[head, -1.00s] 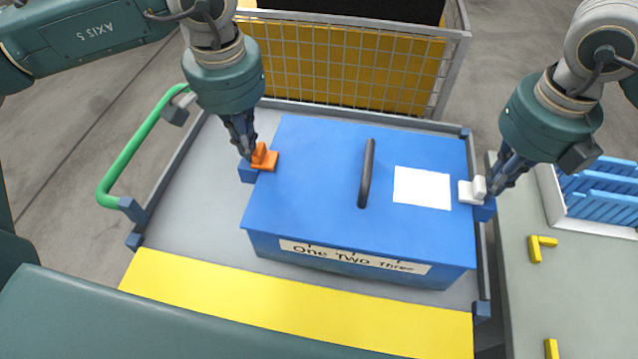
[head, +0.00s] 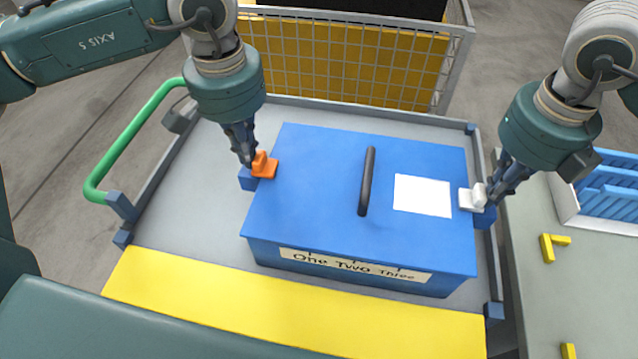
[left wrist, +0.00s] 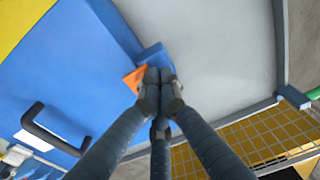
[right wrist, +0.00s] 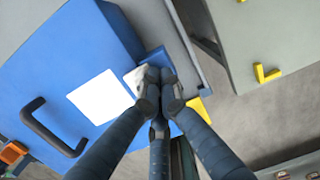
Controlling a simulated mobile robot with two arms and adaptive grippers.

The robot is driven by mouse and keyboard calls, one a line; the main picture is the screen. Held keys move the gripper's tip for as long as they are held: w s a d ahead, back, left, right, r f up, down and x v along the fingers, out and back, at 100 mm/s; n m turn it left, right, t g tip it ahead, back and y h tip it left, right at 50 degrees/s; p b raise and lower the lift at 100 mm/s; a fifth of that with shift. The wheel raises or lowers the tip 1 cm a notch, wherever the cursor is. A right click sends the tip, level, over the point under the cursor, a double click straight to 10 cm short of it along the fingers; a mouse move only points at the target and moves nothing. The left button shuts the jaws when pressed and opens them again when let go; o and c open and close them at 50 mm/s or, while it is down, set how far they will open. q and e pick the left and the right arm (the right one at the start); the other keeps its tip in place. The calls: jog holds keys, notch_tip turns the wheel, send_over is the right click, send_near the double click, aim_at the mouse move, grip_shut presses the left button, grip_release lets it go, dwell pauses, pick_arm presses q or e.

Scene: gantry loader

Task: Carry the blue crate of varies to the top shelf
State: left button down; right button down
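The blue crate (head: 310,190) has a lidded top, a black bar handle (head: 367,181), a white label and a "One Two Three" strip. It is over the grey deck (head: 190,200) of a trolley. I cannot tell whether it touches the deck. My left gripper (head: 247,160) is shut on the side grip by the orange tab (head: 264,165), also seen in the left wrist view (left wrist: 135,79). My right gripper (head: 488,192) is shut on the opposite grip by the white tab (head: 471,200). The fingers hide most of both grips.
The deck has low side rails, a yellow front strip (head: 280,305) and a green handle (head: 130,140) at left. A wire cage with a yellow panel (head: 340,60) stands behind. At right is a grey-green surface with a blue slatted tray (head: 608,190) and yellow corner marks (head: 549,247).

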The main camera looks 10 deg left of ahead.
pick_arm(q)
jog(key=shift+a+r, duration=0.15)
jog(key=shift+a, duration=0.1)
pick_arm(e)
jog(key=shift+d+r, duration=0.1)
jog(key=shift+d, duration=0.15)
pick_arm(q)
jog(key=c, duration=2.2)
grip_release()
jog(key=shift+a, duration=0.35)
pick_arm(e)
jog(key=shift+d, duration=0.35)
pick_arm(q)
jog(key=shift+o, duration=0.9)
jog(key=shift+s+a, duration=0.15)
jog(key=shift+a, duration=0.2)
pick_arm(e)
jog(key=shift+s+d, duration=0.15)
jog(key=shift+d, duration=0.2)
pick_arm(q)
jog(key=shift+a, duration=0.1)
pick_arm(e)
jog(key=c, duration=2)
grip_release()
jog(key=shift+d, duration=0.1)
